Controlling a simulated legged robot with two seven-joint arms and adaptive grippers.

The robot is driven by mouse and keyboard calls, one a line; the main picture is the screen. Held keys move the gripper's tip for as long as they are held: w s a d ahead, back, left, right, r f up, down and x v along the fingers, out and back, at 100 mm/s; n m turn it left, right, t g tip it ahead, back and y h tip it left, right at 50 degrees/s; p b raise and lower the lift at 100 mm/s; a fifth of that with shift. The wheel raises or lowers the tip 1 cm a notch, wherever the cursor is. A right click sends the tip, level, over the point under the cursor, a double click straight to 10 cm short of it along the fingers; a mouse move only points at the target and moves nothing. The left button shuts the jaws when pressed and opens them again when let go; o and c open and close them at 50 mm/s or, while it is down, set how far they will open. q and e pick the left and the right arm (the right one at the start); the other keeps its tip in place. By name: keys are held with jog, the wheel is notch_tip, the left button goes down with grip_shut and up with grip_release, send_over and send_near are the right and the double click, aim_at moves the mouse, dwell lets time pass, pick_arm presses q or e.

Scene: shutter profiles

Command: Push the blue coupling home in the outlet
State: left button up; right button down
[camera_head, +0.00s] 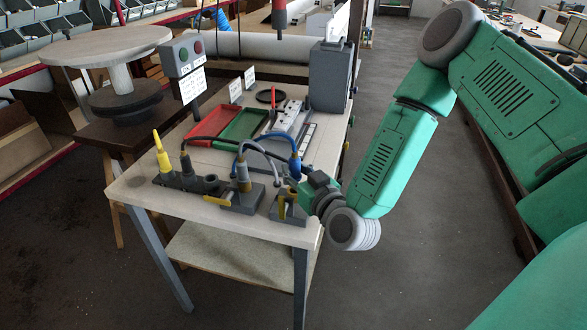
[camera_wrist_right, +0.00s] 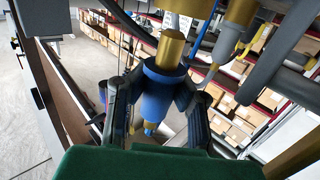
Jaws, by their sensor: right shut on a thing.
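The blue coupling (camera_head: 294,166) stands near the table's front right corner, below the end of a blue hose. My right gripper (camera_head: 305,190) is beside it, coming from the right. In the right wrist view the blue coupling (camera_wrist_right: 162,92) sits between the two fingers of my right gripper (camera_wrist_right: 160,108), which are shut on it. A brass cylinder (camera_wrist_right: 171,48) lies in line with its upper end in that view. I cannot tell how deep the coupling sits in the outlet. The grey outlet block (camera_head: 289,209) is partly hidden by my gripper. My left gripper is not in view.
A second valve stand (camera_head: 243,197) with a yellow lever is close to the left. A grey holder (camera_head: 186,182) with a yellow nozzle stands farther left. Red (camera_head: 211,127) and green (camera_head: 243,124) trays lie behind. The aisle floor to the right is clear.

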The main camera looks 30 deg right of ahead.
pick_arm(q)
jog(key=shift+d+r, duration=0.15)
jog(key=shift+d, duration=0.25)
pick_arm(e)
jog(key=shift+d+f, duration=0.1)
jog(key=shift+d, duration=0.3)
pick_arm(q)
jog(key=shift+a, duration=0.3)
pick_arm(e)
jog(key=shift+a, duration=0.45)
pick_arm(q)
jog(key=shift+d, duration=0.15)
pick_arm(e)
jog(key=shift+d, duration=0.2)
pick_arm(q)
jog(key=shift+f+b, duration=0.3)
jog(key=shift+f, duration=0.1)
pick_arm(e)
jog(key=shift+a+f, duration=0.1)
jog(key=shift+f, duration=0.4)
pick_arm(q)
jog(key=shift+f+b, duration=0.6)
pick_arm(e)
jog(key=shift+f, duration=0.85)
jog(key=c, duration=1.4)
grip_release()
jog(key=shift+c, duration=0.2)
